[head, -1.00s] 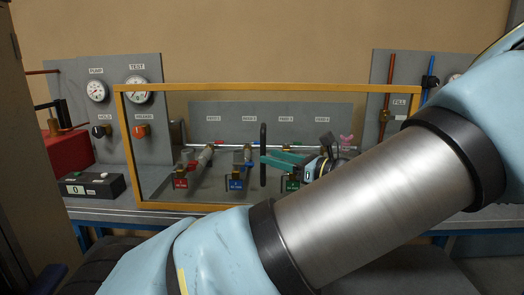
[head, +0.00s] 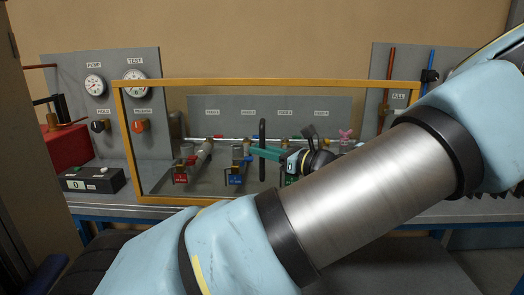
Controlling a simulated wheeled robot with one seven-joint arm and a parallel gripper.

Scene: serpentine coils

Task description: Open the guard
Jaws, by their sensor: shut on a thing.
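The guard is a clear panel in a yellow frame (head: 270,83) standing in front of the bench fittings. It looks shut and upright. A black vertical bar handle (head: 262,132) is on the panel, near its middle. My gripper (head: 264,153) has teal fingers that reach the handle from the right at about mid-height. They are shut on it. My wrist is just right of the handle, and my forearm hides the frame's lower right part.
Behind the panel are several valves with coloured tags, one red (head: 181,178) and one blue (head: 235,180). A gauge board (head: 110,120) and a black counter box (head: 92,180) stand at left. Red and blue pipes rise at right. My arm crosses the front right.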

